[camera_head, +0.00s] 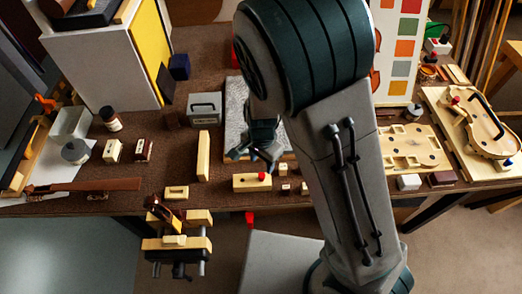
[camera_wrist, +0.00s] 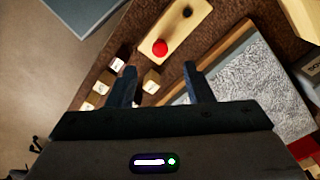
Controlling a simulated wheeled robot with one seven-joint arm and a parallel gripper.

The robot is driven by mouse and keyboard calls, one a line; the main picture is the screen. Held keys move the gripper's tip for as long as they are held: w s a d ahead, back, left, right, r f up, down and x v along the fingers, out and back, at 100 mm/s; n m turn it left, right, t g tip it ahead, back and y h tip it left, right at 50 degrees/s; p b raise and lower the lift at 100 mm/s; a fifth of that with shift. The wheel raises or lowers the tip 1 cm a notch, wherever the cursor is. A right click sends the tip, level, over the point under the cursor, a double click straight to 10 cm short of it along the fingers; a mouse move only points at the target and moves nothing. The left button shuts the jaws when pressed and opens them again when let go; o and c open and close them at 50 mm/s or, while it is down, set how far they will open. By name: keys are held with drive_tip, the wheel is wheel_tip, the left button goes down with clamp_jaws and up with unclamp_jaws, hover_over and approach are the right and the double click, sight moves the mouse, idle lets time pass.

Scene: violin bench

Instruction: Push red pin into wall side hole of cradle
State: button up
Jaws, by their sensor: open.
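A red pin (camera_head: 261,176) with a round head stands in a pale wooden block (camera_head: 243,184) near the front edge of the bench. The wrist view shows the red head (camera_wrist: 160,47) and a dark hole near the other end of the block (camera_wrist: 173,30). My gripper (camera_head: 266,157) is open and empty, above the bench just behind the block. In the wrist view, the red head is just beyond the gap between the open fingertips (camera_wrist: 160,72). At right, a violin body lies on a pale wooden board (camera_head: 434,104) with a red knob (camera_head: 456,99); I cannot tell which wooden piece is the cradle.
Small cubes (camera_wrist: 151,82) stand beside the block. A grey textured slab in a wooden frame (camera_wrist: 262,90) lies behind my gripper. An upright wooden piece (camera_head: 203,155) is left of the block. A clamp (camera_head: 178,243) hangs at the front edge.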

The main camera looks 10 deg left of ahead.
sight(262, 175)
wheel_tip(262, 175, down, 7)
drive_tip(key=shift+f+b, duration=0.2)
drive_tip(key=shift+b, duration=0.1)
drive_tip(key=shift+c, duration=0.4)
clamp_jaws()
